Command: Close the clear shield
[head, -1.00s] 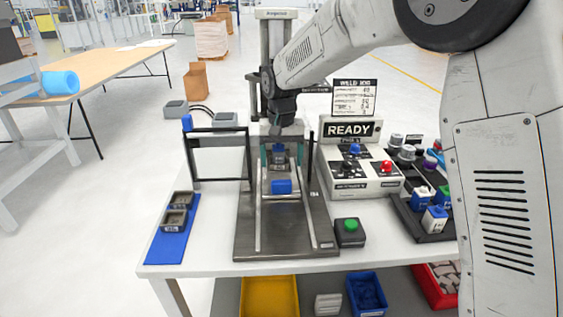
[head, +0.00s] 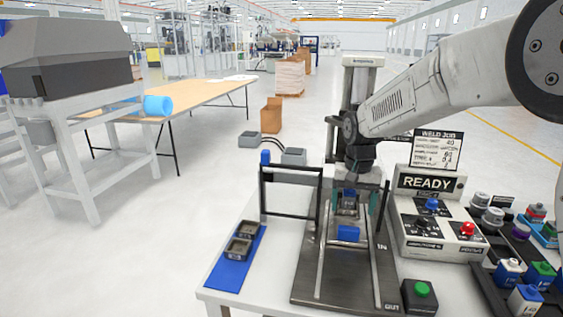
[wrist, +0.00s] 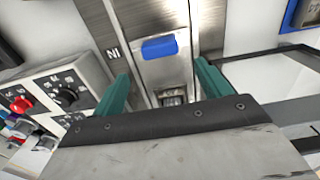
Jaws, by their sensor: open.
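The clear shield (head: 290,193) is a dark-framed see-through panel. It stands upright at the left side of the welding fixture, swung out to the left. In the wrist view part of its dark frame and clear pane (wrist: 268,72) shows at the right. My gripper (head: 354,200) hangs over the middle of the fixture, to the right of the shield and apart from it. In the wrist view its two teal fingers (wrist: 161,72) are spread apart with nothing held between them. The fixture's dark base plate (head: 310,288) carries a blue block (head: 348,233) in front of the gripper.
A control box with a READY sign (head: 426,183) stands right of the fixture, close to my arm. A green button box (head: 421,292) sits at the front right. A blue mat (head: 229,277) with two small grey trays lies left of the fixture.

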